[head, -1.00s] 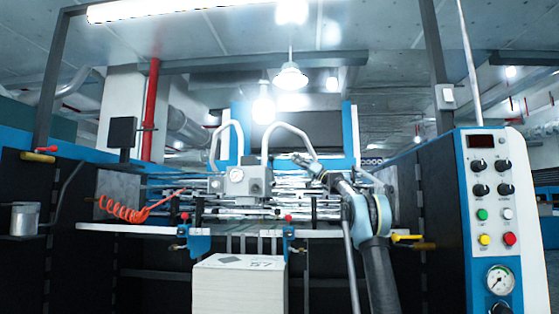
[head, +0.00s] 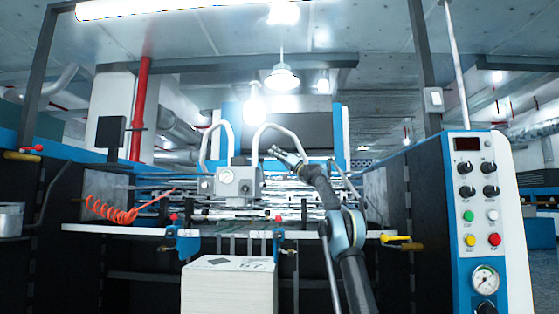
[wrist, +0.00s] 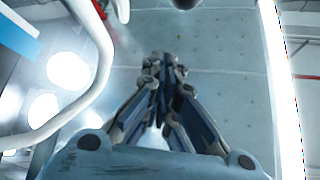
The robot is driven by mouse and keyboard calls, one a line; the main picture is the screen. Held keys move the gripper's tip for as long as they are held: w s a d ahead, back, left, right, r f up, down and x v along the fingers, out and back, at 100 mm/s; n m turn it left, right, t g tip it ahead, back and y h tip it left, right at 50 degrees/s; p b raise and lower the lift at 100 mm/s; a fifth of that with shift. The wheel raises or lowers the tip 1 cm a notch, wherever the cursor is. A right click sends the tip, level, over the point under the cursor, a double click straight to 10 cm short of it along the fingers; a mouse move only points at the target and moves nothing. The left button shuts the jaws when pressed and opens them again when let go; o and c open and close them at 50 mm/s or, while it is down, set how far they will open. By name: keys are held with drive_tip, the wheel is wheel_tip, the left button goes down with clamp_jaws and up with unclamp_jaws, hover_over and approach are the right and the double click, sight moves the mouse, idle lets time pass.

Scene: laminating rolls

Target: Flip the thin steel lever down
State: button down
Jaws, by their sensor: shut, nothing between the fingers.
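I cannot tell for certain which part is the thin steel lever. One thin grey rod (head: 347,178) slants at the right of the rollers, just right of my forearm. Another thin bent grey rod (head: 53,190) is on the dark left panel. My gripper (head: 272,151) is raised in front of the machine, near the right curved white pipe (head: 285,127) and above the grey gauge block. In the wrist view my gripper (wrist: 163,63) has its fingers together and empty, pointing up at the pale ceiling. No lever is clear there.
The gauge block (head: 237,183) and shiny rollers stand behind my arm. A paper stack (head: 230,287) is low in front. Red-knobbed blue clamps (head: 182,240) sit on the front ledge. A yellow handle (head: 396,238) and control panel (head: 478,205) are at right.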

drive_tip(key=shift+s+a+f, duration=0.2)
drive_tip(key=shift+a+f, duration=0.45)
drive_tip(key=shift+a, duration=0.1)
drive_tip(key=shift+s+a+f, duration=0.2)
drive_tip(key=shift+a+f, duration=0.4)
drive_tip(key=shift+a, duration=0.1)
